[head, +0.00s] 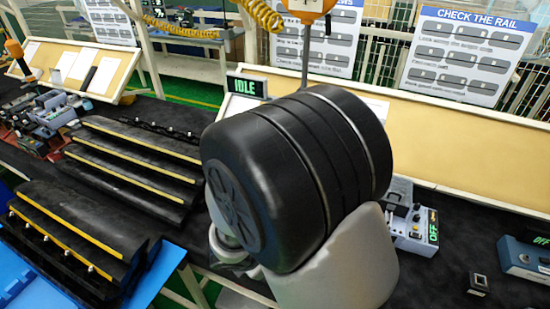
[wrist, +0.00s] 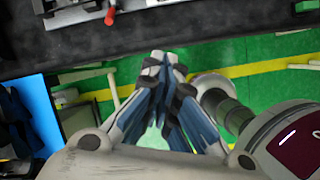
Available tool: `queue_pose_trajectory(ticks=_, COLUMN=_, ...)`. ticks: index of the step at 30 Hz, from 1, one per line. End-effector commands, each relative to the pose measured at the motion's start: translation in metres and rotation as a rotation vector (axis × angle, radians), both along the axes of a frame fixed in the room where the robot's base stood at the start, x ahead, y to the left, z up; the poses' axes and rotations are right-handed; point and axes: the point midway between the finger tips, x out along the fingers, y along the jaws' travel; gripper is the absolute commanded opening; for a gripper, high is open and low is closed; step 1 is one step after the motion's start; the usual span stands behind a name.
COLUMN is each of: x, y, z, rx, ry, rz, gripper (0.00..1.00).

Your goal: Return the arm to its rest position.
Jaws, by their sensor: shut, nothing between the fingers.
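My gripper (wrist: 162,58) shows in the wrist view with its two fingers brought together at the tips. Nothing is between them. It hangs over the green floor (wrist: 262,55), just off the edge of the dark bench (wrist: 190,22). In the head view my arm's large black joint and pale link fill the middle and hide the bench behind them. My gripper is not visible in the head view.
Black rails with yellow strips (head: 130,160) lie on the bench at left. A grey device marked OFF (head: 408,222) and a blue box (head: 525,258) stand at right. A blue surface (wrist: 32,110) lies left in the wrist view.

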Motion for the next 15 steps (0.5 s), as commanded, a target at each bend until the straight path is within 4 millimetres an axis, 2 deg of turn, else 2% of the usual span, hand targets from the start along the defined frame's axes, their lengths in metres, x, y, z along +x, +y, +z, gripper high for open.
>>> queue_pose_trajectory(ticks=4, x=0.011, y=-0.037, z=0.021, rx=0.086, ry=-0.094, rz=-0.296, gripper=0.00)
queue_pose_trajectory(ticks=8, x=0.006, y=-0.084, z=0.044, rx=0.198, ry=-0.185, rz=-0.658, gripper=0.00)
queue_pose_trajectory(ticks=12, x=-0.020, y=-0.130, z=0.060, rx=0.341, ry=-0.265, rz=-1.059, gripper=0.00)
queue_pose_trajectory(ticks=15, x=-0.047, y=-0.154, z=0.064, rx=0.456, ry=-0.305, rz=-1.335, gripper=0.00)
